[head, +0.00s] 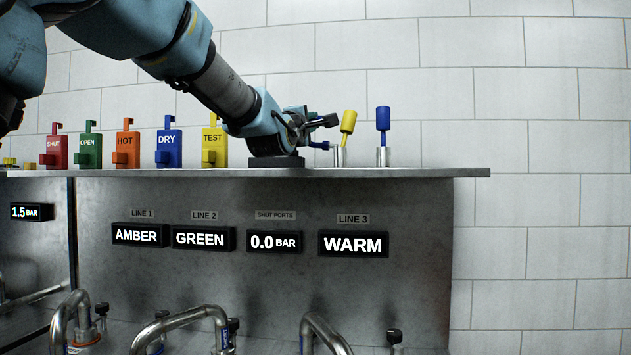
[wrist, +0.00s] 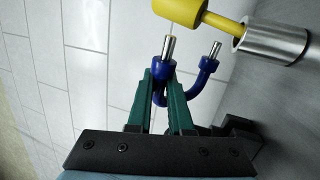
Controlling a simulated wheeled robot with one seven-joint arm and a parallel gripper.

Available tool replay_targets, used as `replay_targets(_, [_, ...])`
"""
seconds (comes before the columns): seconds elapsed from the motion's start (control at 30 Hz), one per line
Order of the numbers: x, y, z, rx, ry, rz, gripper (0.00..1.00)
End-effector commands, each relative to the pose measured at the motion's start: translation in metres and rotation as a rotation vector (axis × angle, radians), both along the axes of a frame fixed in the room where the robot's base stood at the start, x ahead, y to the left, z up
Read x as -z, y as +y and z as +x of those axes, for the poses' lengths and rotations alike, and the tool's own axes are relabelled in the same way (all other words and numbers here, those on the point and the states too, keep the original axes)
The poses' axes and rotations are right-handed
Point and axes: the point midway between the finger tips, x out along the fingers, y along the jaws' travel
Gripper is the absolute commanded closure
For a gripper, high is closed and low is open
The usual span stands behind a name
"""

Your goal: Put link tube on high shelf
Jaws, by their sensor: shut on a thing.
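The link tube (wrist: 208,82) is a blue bent tube with bare metal ends. In the wrist view, my gripper (wrist: 163,82) is shut on it, with the green fingers either side of one blue leg. The other leg curves away to the right of the fingers. In the head view, my gripper (head: 322,122) is low over the high shelf (head: 415,173), and a small blue part of the link tube (head: 321,145) shows beside it. I cannot tell whether the tube touches the shelf.
A yellow-topped piece (head: 348,122) and a blue-topped piece (head: 383,118) stand in metal holders right of my gripper. The yellow one (wrist: 180,10) is close to the tube in the wrist view. Coloured tags, including TEST (head: 214,143), stand left. The shelf's right end is clear.

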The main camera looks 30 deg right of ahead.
Motion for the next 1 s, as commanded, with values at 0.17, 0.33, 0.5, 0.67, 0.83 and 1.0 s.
replay_targets(0.17, [0.0162,0.0006,0.0004,-0.001,0.000,0.000,1.00])
replay_targets(0.33, [0.0162,0.0004,0.0003,-0.001,0.000,0.000,1.00])
replay_targets(0.5, [0.0154,0.0002,0.0002,-0.001,0.000,0.000,1.00])
replay_targets(0.67, [0.0156,0.0002,0.0002,0.000,0.000,0.000,0.64])
replay_targets(0.83, [0.0156,0.0002,0.0002,0.000,0.000,0.000,0.62])
replay_targets(1.0, [0.0122,0.0032,-0.0019,-0.001,-0.002,-0.001,0.62])
